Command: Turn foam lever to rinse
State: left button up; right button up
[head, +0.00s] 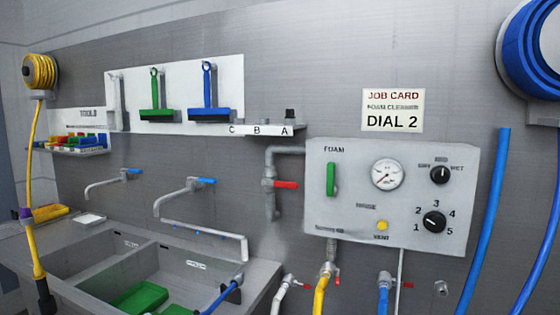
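The foam lever (331,179) is a green handle on the grey control panel (405,150) at the right of the head view. It stands upright, just below the FOAM label. A small label that seems to read RINSE (366,207) is lower and to the right of the lever. Nothing covers the lever. Neither of my grippers shows in this view.
The panel also carries a gauge (388,174), two black knobs (440,174) and a yellow vent button (382,225). A red-handled valve (286,185) is left of it. Hoses hang below and right. A sink (95,268) stands lower left.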

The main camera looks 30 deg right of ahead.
aim_at(331, 189)
jog(key=z, duration=0.25)
jog(key=i, duration=0.95)
jog(key=z, duration=0.6)
